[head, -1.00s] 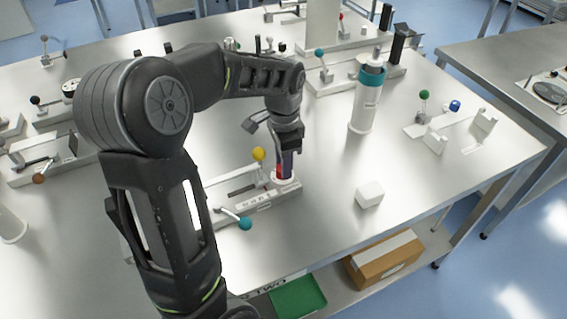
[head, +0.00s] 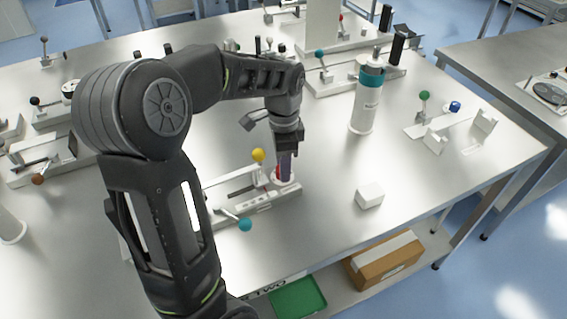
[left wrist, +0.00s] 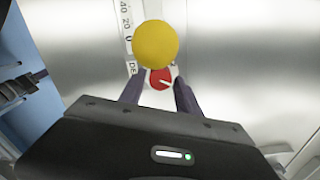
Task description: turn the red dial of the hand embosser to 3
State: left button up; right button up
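The hand embosser (head: 262,203) is a low pale grey device on the steel table, with a yellow ball knob (head: 259,155) and a teal ball knob (head: 245,225). Its red dial (left wrist: 162,80) carries a white pointer line, aimed right and slightly down in the left wrist view. The yellow knob (left wrist: 156,44) hides its upper edge there. My left gripper (head: 285,178) points down at the dial at the device's right end. Its fingers (left wrist: 161,84) stand on either side of the dial; whether they touch it is unclear. Dial numbers are not readable. My right gripper is not in view.
A white block (head: 369,195) lies right of the embosser. A white cylinder with a teal band (head: 367,100) stands behind it. Other devices fill the table's left and back. A cardboard box (head: 385,258) and green tray (head: 298,297) are below. The table between embosser and block is clear.

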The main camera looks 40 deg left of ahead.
pick_arm(q)
notch_tip(320, 180, up, 8)
jog(key=shift+f+b, duration=0.1)
jog(key=shift+b, duration=0.3)
dwell(0.7)
